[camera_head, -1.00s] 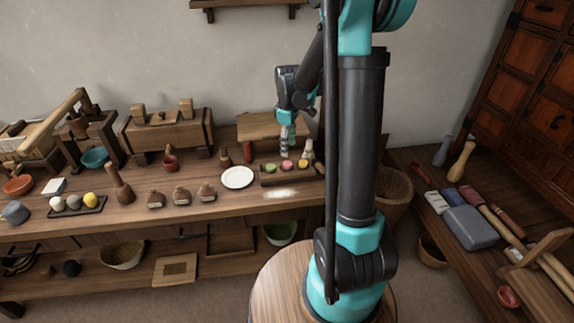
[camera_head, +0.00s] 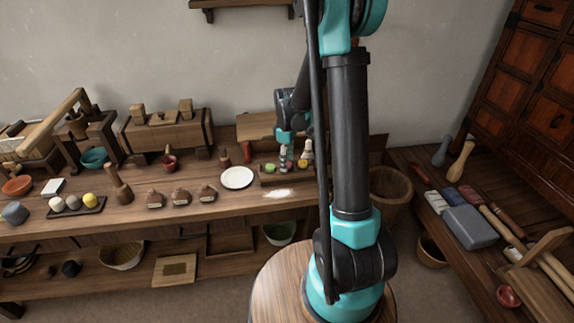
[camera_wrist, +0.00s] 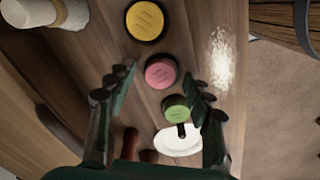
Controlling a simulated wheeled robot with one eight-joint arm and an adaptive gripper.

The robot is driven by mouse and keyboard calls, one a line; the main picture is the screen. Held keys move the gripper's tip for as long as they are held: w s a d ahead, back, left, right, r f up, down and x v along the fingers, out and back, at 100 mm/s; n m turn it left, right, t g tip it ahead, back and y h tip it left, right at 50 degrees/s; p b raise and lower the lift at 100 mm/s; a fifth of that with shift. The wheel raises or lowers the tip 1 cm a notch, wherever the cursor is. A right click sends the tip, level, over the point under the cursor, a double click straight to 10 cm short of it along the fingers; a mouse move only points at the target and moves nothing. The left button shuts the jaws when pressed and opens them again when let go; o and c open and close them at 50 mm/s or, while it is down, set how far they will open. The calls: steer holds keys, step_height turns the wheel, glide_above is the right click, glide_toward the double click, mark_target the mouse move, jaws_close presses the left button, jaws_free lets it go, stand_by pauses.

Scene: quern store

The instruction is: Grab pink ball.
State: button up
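The pink ball (camera_wrist: 160,72) shows as a round pink piece with marks on its top. My gripper (camera_wrist: 159,84) is open, with one finger left and one right of the pink piece and no visible contact. In the head view my gripper (camera_head: 286,155) is low over the tray (camera_head: 268,182) and hides the pink piece. The green piece (camera_head: 270,168) and yellow piece (camera_head: 303,163) show on either side.
A white plate (camera_head: 237,178) lies left of the tray. A pale powder patch (camera_head: 278,194) is in front of it. Several wooden tools and jars fill the bench further left.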

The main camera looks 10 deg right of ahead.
steer(key=c, duration=0.8)
steer(key=shift+r, duration=0.15)
